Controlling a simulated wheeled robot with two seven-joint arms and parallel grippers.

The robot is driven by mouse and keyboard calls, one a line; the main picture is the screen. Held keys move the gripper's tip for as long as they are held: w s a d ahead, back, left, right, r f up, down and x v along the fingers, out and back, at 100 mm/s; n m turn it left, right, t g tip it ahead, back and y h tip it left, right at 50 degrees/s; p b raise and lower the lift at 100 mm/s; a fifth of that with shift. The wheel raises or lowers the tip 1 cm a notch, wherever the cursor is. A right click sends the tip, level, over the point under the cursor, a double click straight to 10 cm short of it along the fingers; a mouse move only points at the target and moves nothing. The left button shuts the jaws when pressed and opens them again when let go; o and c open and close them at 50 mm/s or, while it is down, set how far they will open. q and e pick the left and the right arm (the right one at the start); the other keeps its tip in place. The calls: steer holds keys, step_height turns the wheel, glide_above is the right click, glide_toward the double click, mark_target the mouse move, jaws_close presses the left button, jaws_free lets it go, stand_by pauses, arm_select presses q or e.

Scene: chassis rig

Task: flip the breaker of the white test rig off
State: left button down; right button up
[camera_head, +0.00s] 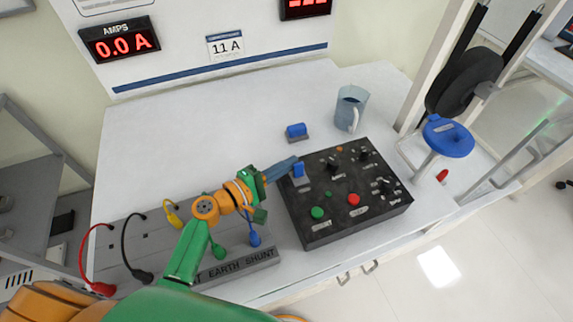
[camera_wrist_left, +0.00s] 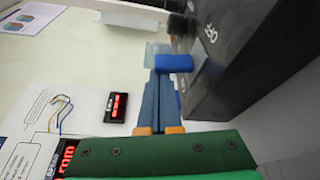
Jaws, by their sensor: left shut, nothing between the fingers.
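A black control box (camera_head: 335,222) stands on the white bench. A blue switch lever (camera_head: 299,170) on a light plate sits at its back left corner; it also shows in the left wrist view (camera_wrist_left: 174,63). My left gripper (camera_head: 293,161) is shut and empty, its blue-grey fingertips right beside the lever. In the left wrist view, the fingertips (camera_wrist_left: 160,78) reach up to the blue lever and overlap it; I cannot tell whether they touch. Which way the lever is thrown is unclear. My right gripper is not in view.
The box also carries a green button (camera_head: 317,212), a red button (camera_head: 353,199) and several knobs. A separate blue switch (camera_head: 296,131) and a jug (camera_head: 350,108) stand behind it. A grey panel with cables (camera_head: 130,245) lies left. A wall display (camera_head: 120,42) reads 0.0 A.

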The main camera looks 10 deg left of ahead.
arm_select(q)
steer(key=shift+s+d+r, duration=0.2)
steer(key=shift+s+d, duration=0.1)
steer(key=shift+s, duration=0.15)
steer(key=b+v, duration=0.1)
steer(key=v, duration=0.6)
steer(key=shift+b, duration=0.35)
